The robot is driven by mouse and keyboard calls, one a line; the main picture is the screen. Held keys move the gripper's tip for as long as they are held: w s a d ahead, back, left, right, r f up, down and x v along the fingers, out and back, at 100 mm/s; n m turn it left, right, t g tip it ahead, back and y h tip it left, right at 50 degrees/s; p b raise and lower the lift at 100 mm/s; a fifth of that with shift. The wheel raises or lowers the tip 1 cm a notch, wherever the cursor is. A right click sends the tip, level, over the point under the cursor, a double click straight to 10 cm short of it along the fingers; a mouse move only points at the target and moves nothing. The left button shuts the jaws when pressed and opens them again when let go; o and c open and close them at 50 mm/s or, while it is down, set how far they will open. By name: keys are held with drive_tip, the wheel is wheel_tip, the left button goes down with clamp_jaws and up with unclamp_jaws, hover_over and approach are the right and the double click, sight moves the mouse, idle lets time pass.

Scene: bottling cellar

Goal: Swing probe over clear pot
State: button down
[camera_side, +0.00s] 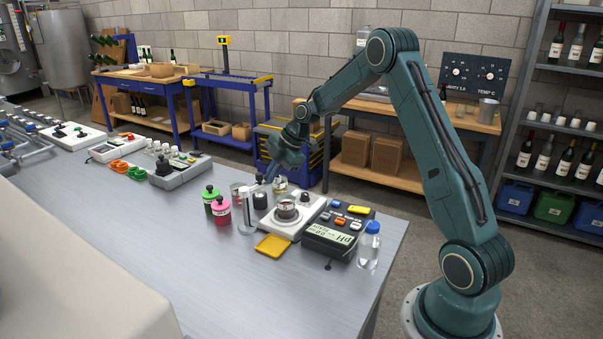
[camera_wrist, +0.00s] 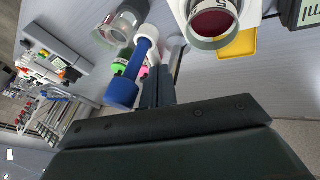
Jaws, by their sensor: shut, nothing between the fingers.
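In the wrist view, a blue-and-white rod, which looks like the probe (camera_wrist: 146,45), runs past my fingers and ends in a blue cylinder. A clear glass pot (camera_wrist: 119,27) stands beyond it at the upper left. My gripper (camera_side: 271,178) is shut and empty above the bench near the stand. Its dark fingers (camera_wrist: 158,88) appear beside the rod; I cannot tell whether they touch it.
A beaker of dark red liquid (camera_wrist: 212,22) sits on the white stirrer (camera_side: 296,229). A pH meter (camera_side: 331,240), a water bottle (camera_side: 369,245) and a yellow tray (camera_side: 273,245) are close by. Green-capped (camera_side: 209,200) and pink-capped bottles (camera_side: 221,210) stand left of the stand. The front bench is clear.

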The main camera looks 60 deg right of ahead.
drive_tip(key=shift+w+d+n+g+y, duration=0.2)
drive_tip(key=shift+w+n+g+y, duration=0.1)
drive_tip(key=shift+w+n, duration=0.5)
drive_tip(key=shift+w+d+n+g+y, duration=0.15)
drive_tip(key=shift+w+n+g+y, duration=0.15)
drive_tip(key=shift+w+n, duration=0.45)
drive_tip(key=shift+w+d+n+g+y, duration=0.2)
drive_tip(key=shift+w+n+y, duration=0.1)
drive_tip(key=shift+w+n, duration=0.45)
drive_tip(key=shift+s, duration=0.15)
drive_tip(key=s+v, duration=0.2)
drive_tip(key=v, duration=1)
drive_tip(key=shift+d, duration=0.35)
drive_tip(key=shift+s+a, duration=0.1)
drive_tip(key=shift+s, duration=0.05)
